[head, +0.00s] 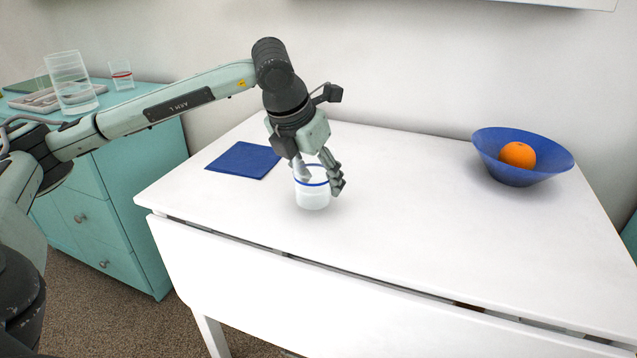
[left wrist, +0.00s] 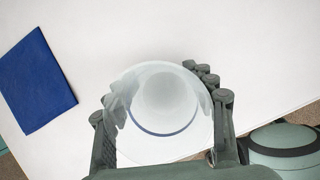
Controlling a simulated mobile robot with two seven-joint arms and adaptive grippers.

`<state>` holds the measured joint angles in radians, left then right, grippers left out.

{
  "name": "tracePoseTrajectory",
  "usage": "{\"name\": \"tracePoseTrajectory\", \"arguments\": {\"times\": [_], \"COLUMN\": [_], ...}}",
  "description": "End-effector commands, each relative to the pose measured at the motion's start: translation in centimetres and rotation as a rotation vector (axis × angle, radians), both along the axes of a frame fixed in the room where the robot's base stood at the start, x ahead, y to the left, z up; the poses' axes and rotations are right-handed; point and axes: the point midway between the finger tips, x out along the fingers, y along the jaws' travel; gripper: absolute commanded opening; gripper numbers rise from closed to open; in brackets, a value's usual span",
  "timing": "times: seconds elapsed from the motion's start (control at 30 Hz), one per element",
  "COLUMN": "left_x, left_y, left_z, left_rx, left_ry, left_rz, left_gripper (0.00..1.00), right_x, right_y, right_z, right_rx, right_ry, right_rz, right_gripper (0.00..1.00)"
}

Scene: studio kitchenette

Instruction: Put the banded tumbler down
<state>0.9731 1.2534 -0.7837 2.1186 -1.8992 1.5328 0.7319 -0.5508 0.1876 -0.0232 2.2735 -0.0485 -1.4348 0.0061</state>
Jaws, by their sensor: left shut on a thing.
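The banded tumbler (head: 312,198) is clear with a blue band near its rim. It is upright at the left part of the white table (head: 420,215). My left gripper (head: 318,178) comes down from above and is shut on the tumbler, one finger on each side. In the left wrist view the tumbler (left wrist: 160,140) sits between the fingers (left wrist: 165,100), seen from above. A faint shadow lies close under it; I cannot tell whether its base touches the table. My right gripper is not in view.
A blue napkin (head: 243,160) lies left of the tumbler. A blue bowl (head: 520,178) with an orange (head: 517,154) stands at the right. A teal cabinet (head: 110,190) at the left bears a large glass (head: 70,82) and a red-banded glass (head: 121,77). The table's middle is clear.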

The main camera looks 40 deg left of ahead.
Motion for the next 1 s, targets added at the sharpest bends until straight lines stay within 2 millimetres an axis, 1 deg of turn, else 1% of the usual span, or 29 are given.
{"name": "tracePoseTrajectory", "arguments": {"times": [0.03, 0.13, 0.47, 0.57, 0.6, 0.73, 1.0], "left_x": [0.0, 0.0, 0.0, 0.1, 0.0, 0.0, 0.0], "left_y": [0.1, 0.1, 0.0, 0.0, 0.0, 0.0, 0.0], "left_z": [-0.7, -1.3, -1.5, -1.6, -1.6, -1.6, -1.6], "left_rx": [0.002, 0.001, 0.000, 0.000, 0.000, 0.000, 0.000], "left_ry": [0.001, -0.002, -0.003, -0.003, -0.002, -0.001, -0.001], "left_rz": [0.001, 0.000, -0.001, -0.001, -0.001, -0.001, -0.001], "left_gripper": [0.19, 0.19, 0.19, 0.19, 0.59, 0.75, 0.76], "right_x": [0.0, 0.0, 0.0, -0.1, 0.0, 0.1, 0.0], "right_y": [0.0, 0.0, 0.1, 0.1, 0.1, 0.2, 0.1], "right_z": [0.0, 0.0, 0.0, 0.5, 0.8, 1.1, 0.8], "right_rx": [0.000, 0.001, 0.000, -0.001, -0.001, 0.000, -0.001], "right_ry": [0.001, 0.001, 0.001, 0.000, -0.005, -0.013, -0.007], "right_rz": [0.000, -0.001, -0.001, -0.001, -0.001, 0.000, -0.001], "right_gripper": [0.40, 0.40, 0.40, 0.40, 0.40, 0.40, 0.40]}}
